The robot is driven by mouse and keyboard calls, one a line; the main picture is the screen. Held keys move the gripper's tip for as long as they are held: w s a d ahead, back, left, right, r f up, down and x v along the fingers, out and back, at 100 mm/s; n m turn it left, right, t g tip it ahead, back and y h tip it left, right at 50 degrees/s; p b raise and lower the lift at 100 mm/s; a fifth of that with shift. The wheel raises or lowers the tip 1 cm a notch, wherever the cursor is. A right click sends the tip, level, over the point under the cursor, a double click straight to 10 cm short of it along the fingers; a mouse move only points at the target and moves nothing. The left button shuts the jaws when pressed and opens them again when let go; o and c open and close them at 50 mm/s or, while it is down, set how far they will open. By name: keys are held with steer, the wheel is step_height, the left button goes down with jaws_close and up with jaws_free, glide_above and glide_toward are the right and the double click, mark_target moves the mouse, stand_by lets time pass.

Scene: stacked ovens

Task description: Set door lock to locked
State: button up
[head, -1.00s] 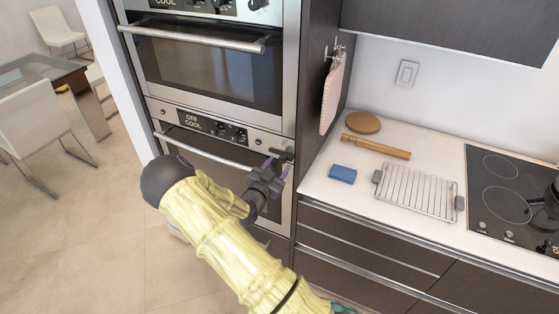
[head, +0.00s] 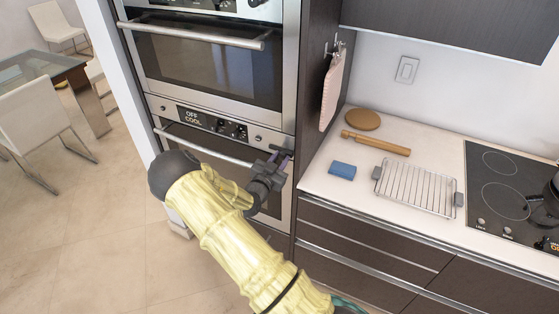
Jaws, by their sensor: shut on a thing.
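The lower oven of the stack has a control panel (head: 208,122) with a display reading "OFF COOL" and several knobs. A dark door lock lever (head: 281,150) sits at the panel's right end, just above the door. My gripper (head: 276,158) is at this lever, shut on it as far as I can see. The fingertips are small in view and partly cover the lever, so its exact setting is hard to tell. The lower oven door (head: 205,147) is shut, and my arm hides much of it.
The upper oven (head: 205,65) with its bar handle is above. To the right, the counter (head: 325,185) holds a blue sponge (head: 342,170), a rolling pin (head: 376,143), a wire rack (head: 417,187) and a cooktop (head: 505,190). An oven mitt (head: 331,92) hangs on the cabinet side.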

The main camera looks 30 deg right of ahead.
steer(key=shift+n, duration=0.3)
steer(key=n+b, duration=0.2)
steer(key=n, duration=0.1)
steer(key=shift+f, duration=0.1)
steer(key=n+b, duration=0.1)
steer(key=n, duration=0.4)
steer(key=shift+b, duration=0.3)
steer(key=n, duration=0.9)
steer(key=shift+b, duration=0.3)
steer(key=o, duration=1)
steer(key=shift+w+a, duration=0.1)
